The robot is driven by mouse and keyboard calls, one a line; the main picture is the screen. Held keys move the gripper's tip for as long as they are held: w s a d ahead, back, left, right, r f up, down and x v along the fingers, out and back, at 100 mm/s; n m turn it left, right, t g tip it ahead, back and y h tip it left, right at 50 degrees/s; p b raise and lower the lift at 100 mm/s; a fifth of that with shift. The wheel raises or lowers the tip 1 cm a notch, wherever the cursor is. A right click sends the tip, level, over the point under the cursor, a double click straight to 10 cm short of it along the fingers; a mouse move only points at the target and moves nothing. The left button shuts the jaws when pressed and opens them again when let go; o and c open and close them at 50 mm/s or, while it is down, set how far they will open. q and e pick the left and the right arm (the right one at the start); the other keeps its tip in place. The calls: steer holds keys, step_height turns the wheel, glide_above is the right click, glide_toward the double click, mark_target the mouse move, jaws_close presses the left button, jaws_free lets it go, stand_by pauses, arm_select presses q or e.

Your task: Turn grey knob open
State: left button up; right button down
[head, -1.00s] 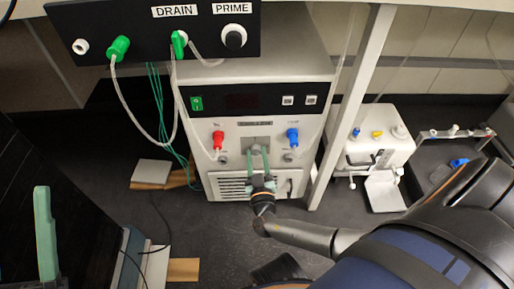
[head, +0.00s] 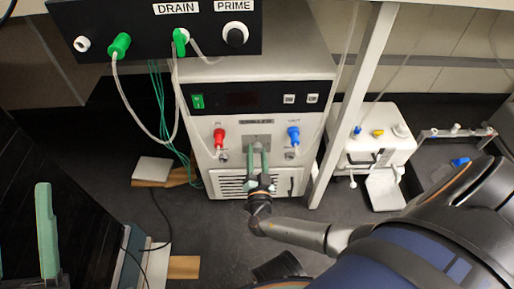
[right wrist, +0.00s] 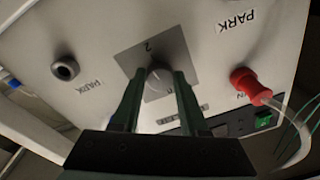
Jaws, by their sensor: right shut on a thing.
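The grey knob (right wrist: 157,74) sits on a square grey plate (right wrist: 176,54) on the white machine's front panel. The right wrist view shows it between the two green fingers of my right gripper (right wrist: 158,84). They are shut on it, one on each side. In the head view my right gripper (head: 257,158) reaches up to the plate from below, and its fingers largely hide the knob. One green finger of my left gripper (head: 47,230) shows at the lower left, far from the machine. Its other finger is not visible, so its opening cannot be told.
A red connector (head: 219,138) and a blue connector (head: 293,136) flank the plate. A black DRAIN/PRIME panel (head: 150,35) with tubes hangs above. A grey post (head: 350,105) stands right of the machine. A smaller white device (head: 376,140) stands beyond it.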

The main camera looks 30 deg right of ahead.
steer(key=shift+w+d+r+m, duration=0.1)
steer(key=shift+r+m, duration=0.05)
steer(key=shift+m, duration=0.15)
steer(key=shift+c, duration=2.2)
jaws_free()
steer(key=shift+s, duration=0.2)
